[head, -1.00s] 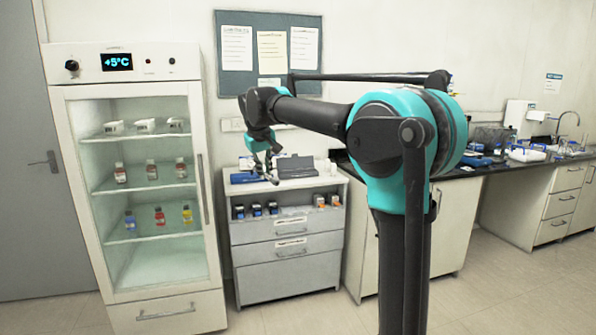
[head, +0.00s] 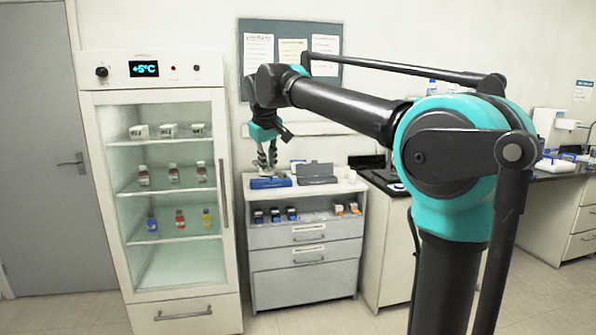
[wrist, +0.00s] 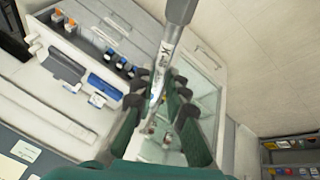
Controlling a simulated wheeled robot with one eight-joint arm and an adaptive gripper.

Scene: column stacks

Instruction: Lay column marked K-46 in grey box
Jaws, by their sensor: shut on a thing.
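A shiny metal column (wrist: 165,62) is pinched between the dark fingers of my gripper (wrist: 160,98) in the wrist view. It bears small dark lettering, too blurred to read in full. In the head view my gripper (head: 267,164) points down above the blue box on the cabinet top; the column is hard to make out there. The grey box (head: 317,179) lies just right of the blue box, with its lid standing up at the back. It also shows in the wrist view (wrist: 63,67), apart from the column.
The blue box (head: 270,183) sits at the left of the cabinet top (head: 344,184). Several small items stand on the shelf (head: 322,216) below. A glass-door fridge (head: 216,250) stands close on the left. A black-topped bench (head: 385,184) is on the right.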

